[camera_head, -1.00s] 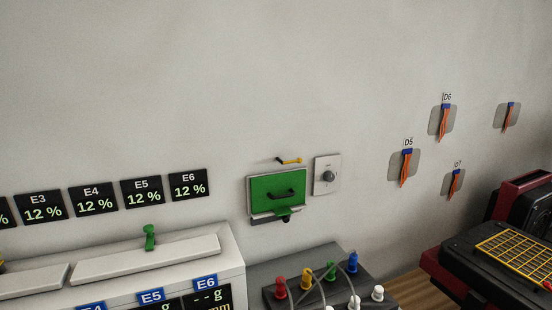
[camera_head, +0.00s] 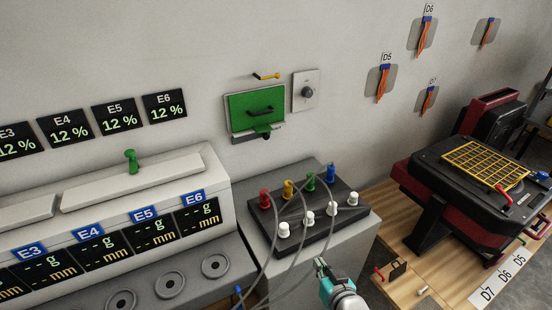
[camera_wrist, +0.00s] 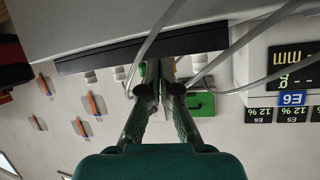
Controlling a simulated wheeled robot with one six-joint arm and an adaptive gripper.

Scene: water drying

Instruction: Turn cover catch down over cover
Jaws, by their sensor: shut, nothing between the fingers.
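The green cover (camera_head: 252,108) with a black handle is mounted on the wall in a pale frame. The cover catch (camera_head: 266,76), a small yellow piece with a dark end, lies roughly level on the wall just above the cover, not over it. My gripper (camera_head: 321,267) is low in the head view, in front of the grey block and well below and right of the cover. It is shut and empty.
A dark block (camera_head: 318,236) with coloured and white plugs and grey cables stands below the cover; cables run near my gripper. A grey wall dial (camera_head: 307,91) is right of the cover. A white console (camera_head: 130,190) is at left, a red-black machine (camera_head: 470,165) at right.

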